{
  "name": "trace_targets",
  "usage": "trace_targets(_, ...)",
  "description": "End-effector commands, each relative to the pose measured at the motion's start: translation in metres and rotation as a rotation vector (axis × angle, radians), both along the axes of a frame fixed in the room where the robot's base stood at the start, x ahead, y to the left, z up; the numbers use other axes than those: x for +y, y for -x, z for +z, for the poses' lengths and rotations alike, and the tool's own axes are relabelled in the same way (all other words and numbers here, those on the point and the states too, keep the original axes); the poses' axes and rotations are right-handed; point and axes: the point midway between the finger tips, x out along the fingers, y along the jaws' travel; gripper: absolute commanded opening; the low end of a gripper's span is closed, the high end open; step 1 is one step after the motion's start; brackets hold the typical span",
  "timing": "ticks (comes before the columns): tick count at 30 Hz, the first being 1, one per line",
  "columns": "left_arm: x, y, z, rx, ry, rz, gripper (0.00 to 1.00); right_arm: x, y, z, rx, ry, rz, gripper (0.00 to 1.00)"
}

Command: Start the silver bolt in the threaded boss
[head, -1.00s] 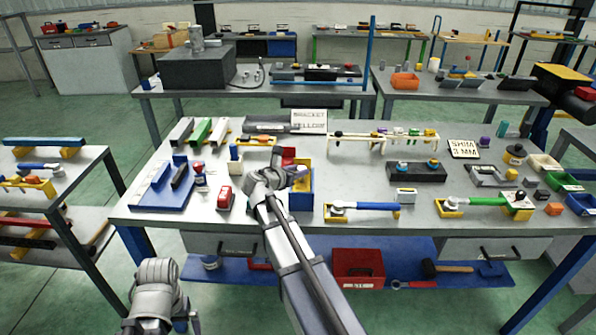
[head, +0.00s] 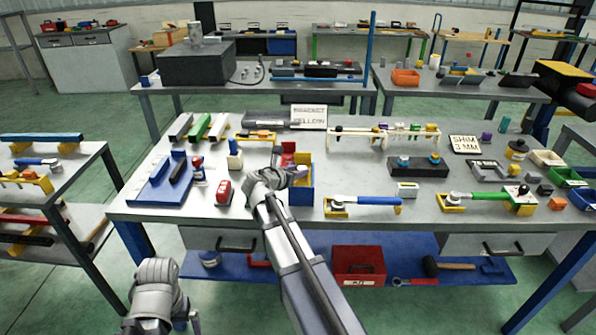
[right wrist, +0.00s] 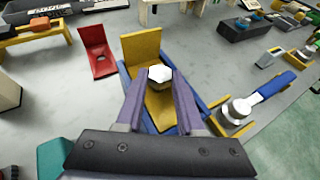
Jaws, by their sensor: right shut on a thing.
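The silver bolt (right wrist: 159,75) shows its hex head between the two purple fingertips of my right gripper (right wrist: 158,88) in the right wrist view. The gripper is shut on it. Behind and below the bolt is a yellow bracket (right wrist: 142,47) in a blue fixture (right wrist: 196,88). In the head view my right gripper (head: 292,175) is at the blue fixture (head: 301,198). The bolt's shank and the threaded boss are hidden, so I cannot tell whether they touch. My left gripper (head: 190,320) is low at the bottom left, away from the table; its fingers are unclear.
A red bracket (right wrist: 95,50) stands left of the fixture in the wrist view. A blue-handled tool (head: 365,201) lies to the right on the table.

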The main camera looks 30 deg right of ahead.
Motion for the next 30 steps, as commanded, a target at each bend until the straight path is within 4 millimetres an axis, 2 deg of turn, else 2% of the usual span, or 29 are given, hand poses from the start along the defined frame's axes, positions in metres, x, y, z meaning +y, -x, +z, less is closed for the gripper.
trace_targets(5,0.0000,0.0000,-0.0055,0.000,0.000,0.000,1.00,0.0000,0.0000,-0.0054,0.000,0.001,0.000,0.00)
trace_targets(6,0.0000,0.0000,-0.0054,0.000,0.000,0.000,1.00,-0.0001,0.0000,-0.0053,0.000,0.001,0.000,0.38)
trace_targets(15,0.0000,0.0000,-0.0044,0.000,0.000,0.000,1.00,0.0000,0.0000,-0.0043,0.000,0.000,0.000,0.72)
trace_targets(20,0.0000,0.0000,-0.0044,0.000,0.000,0.000,1.00,0.0000,0.0000,-0.0044,0.000,0.000,0.000,0.72)
trace_targets(22,0.0000,0.0000,-0.0045,0.000,0.000,0.000,1.00,0.0001,0.0000,-0.0046,0.000,0.000,0.000,0.68)
trace_targets(30,0.0001,0.0000,-0.0038,0.000,0.000,0.000,1.00,0.0000,0.0000,-0.0039,0.000,0.000,0.000,0.68)
